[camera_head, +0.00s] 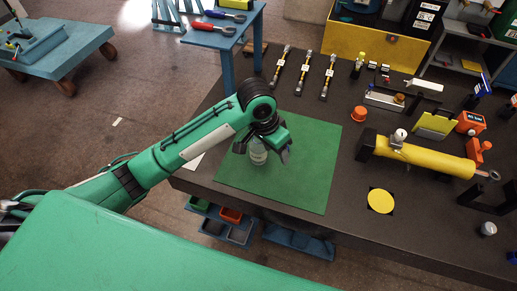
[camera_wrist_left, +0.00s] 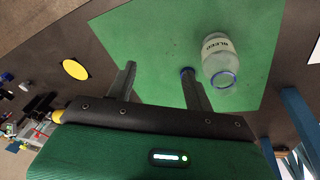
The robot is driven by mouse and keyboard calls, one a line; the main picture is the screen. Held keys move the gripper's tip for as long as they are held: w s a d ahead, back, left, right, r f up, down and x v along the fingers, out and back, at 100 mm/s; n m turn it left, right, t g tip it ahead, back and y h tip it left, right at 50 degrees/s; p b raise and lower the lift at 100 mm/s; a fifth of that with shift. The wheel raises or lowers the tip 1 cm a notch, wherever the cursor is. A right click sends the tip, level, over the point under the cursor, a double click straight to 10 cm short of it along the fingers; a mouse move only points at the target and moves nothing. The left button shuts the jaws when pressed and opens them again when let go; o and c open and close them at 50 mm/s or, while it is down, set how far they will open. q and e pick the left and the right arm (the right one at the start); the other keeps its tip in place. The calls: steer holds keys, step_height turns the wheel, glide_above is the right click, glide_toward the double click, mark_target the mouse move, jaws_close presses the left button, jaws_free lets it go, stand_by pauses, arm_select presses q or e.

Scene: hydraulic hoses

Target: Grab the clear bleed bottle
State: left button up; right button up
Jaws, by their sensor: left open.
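The clear bleed bottle (camera_head: 258,155) stands on the green mat (camera_head: 310,170), partly hidden by my left gripper (camera_head: 263,149) in the head view. In the left wrist view the bottle (camera_wrist_left: 219,62) shows its white BLEED label and a blue ring at its open-looking end. There my left gripper (camera_wrist_left: 158,70) is open, with only green mat seen between its fingers. The bottle appears just to the right of the right-hand finger, outside the gap; whether they touch cannot be told. My right gripper is not in view.
A yellow cylinder (camera_head: 425,158), a yellow disc (camera_head: 380,200) and an orange cap (camera_head: 358,113) lie right of the mat on the dark table (camera_head: 340,228). Several hoses (camera_head: 303,73) lie behind it. The mat's right part is clear.

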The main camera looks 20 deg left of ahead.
arm_select(q)
steer(key=w+a+r+n+g+y, duration=0.1)
steer(key=w+a+r, duration=0.2)
steer(key=r, duration=0.3)
steer(key=w+a+r+y, duration=0.2)
steer(key=w+a+r, duration=0.1)
steer(key=r, duration=0.2)
steer(key=p, duration=0.2)
glide_toward(259, 148)
steer(key=shift+w+a, duration=0.25)
steer(key=shift+w, duration=0.25)
steer(key=shift+w+a, duration=0.25)
steer(key=shift+w, duration=0.25)
step_height(259, 148, down, 4)
steer(key=shift+s+f+p, duration=0.1)
steer(key=shift+p, duration=1.05)
steer(key=shift+f, duration=0.6)
steer(key=c, duration=0.9)
jaws_close()
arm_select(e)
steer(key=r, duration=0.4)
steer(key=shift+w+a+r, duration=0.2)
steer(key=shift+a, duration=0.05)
